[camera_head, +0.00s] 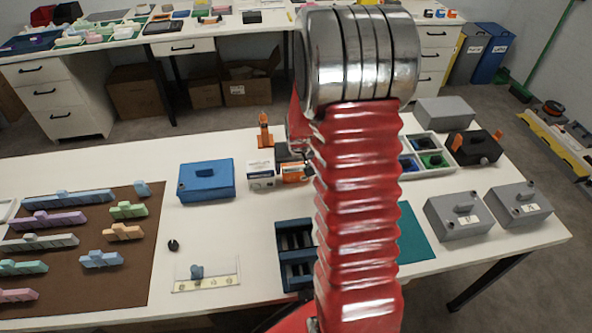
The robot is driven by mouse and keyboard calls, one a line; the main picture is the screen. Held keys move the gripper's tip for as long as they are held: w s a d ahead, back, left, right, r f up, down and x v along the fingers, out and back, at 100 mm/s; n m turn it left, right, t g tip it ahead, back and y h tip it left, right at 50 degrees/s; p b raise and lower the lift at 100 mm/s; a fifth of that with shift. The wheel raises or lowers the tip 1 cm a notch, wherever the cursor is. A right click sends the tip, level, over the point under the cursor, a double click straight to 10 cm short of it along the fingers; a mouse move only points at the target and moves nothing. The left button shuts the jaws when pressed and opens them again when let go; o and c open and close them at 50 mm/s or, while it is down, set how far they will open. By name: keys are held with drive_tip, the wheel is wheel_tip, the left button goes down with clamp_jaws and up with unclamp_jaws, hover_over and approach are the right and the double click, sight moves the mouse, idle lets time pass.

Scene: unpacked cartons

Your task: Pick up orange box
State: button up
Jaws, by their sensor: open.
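A small orange box (296,173) with a pale label stands on the white table near the middle, partly hidden by my red arm. A white box (261,176) stands close on its left. My arm rises in front of the camera. Only a small dark part of what looks like my gripper (287,153) shows left of the arm, behind or above the orange box in the picture. My gripper is open. Its fingertips are mostly hidden, and I cannot tell whether they touch the box.
A blue case (207,180) and an orange upright object (265,132) stand nearby. A dark blue tray (293,240) lies in front. Grey boxes (458,215) stand at right. A brown mat (128,275) with coloured blocks lies at left. The table between mat and tray is partly clear.

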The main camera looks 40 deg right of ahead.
drive_tip(key=shift+c, duration=0.2)
drive_tip(key=c, duration=0.9)
drive_tip(key=shift+o, duration=0.2)
drive_tip(key=shift+r, duration=0.1)
wheel_tip(320, 180, up, 10)
drive_tip(key=shift+f, duration=0.1)
drive_tip(key=shift+a, duration=0.15)
idle(0.3)
